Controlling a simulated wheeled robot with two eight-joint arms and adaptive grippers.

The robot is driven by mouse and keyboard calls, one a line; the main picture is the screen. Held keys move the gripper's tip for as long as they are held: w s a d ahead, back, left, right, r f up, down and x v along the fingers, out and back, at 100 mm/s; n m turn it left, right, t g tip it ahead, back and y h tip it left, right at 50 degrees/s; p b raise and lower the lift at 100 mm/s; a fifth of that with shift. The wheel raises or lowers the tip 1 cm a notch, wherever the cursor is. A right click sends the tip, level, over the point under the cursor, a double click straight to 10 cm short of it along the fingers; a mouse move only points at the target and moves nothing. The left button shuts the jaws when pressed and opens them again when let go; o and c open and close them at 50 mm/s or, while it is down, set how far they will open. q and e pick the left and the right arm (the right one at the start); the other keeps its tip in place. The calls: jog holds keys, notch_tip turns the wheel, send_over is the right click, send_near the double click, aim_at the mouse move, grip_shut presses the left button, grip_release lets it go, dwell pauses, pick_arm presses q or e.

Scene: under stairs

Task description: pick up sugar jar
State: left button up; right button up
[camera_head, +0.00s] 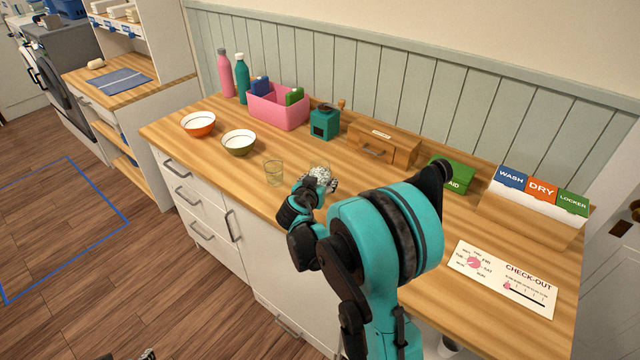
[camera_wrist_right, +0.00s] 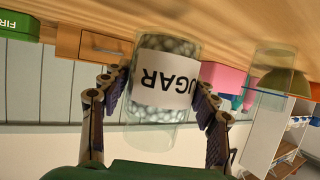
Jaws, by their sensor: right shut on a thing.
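The sugar jar (camera_wrist_right: 164,84) is a clear glass jar with pale lumps inside and a white label reading SUGAR, upside down in the right wrist view. In the head view the jar (camera_head: 322,173) shows only partly, behind my right gripper (camera_head: 316,187) at the counter's front middle. My right gripper is shut on the jar, with one finger on each side of it in the wrist view (camera_wrist_right: 160,103). Whether the jar's base touches the counter I cannot tell. A small dark tip at the bottom edge of the head view may be my left gripper (camera_head: 149,354).
An empty glass (camera_head: 273,173) stands just left of the jar, with green (camera_head: 238,143) and orange (camera_head: 198,124) bowls beyond. Behind are a pink bin (camera_head: 277,112), a teal grinder (camera_head: 324,123) and a wooden drawer box (camera_head: 382,147). A green box (camera_head: 452,174) is at right.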

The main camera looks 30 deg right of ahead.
jog(key=s+d+r+p, duration=0.4)
jog(key=s+d+r, duration=0.2)
jog(key=s, duration=0.3)
jog(key=shift+s+d+r, duration=0.2)
jog(key=shift+d+r, duration=0.1)
jog(key=shift+r, duration=0.4)
dwell(0.4)
jog(key=o, duration=0.9)
jog(key=shift+c, duration=0.2)
grip_shut()
